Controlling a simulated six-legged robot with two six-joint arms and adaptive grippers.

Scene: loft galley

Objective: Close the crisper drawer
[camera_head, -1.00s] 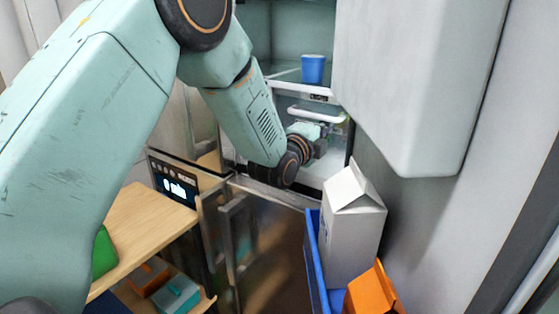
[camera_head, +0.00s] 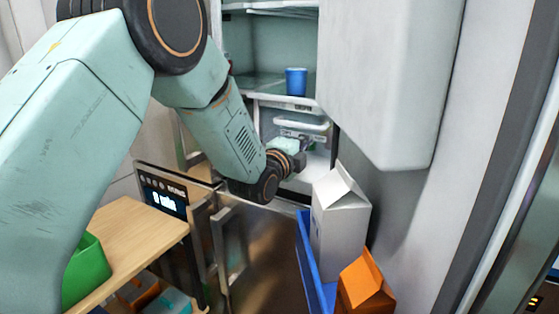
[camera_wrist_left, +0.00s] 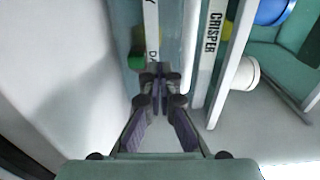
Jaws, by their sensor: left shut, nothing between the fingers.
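The crisper drawer (camera_head: 302,124) shows in the head view inside the open fridge, below a shelf, with a pale bar handle across its front. In the left wrist view, a white strip lettered CRISPER (camera_wrist_left: 211,45) and a pale bar (camera_wrist_left: 190,50) lie just right of my fingertips. My left gripper (camera_wrist_left: 160,78) is shut and empty, its tips at the end of another white strip marked "DA". In the head view my left gripper (camera_head: 302,154) is just below the drawer front, partly hidden by its own wrist. I cannot tell whether it touches. My right gripper is out of view.
A blue cup (camera_head: 296,81) stands on the shelf above. The open fridge door (camera_head: 385,80) hangs at the right, its blue bin (camera_head: 305,255) holding a white carton (camera_head: 338,225) and an orange carton (camera_head: 364,285). A wooden counter (camera_head: 140,238) is at lower left.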

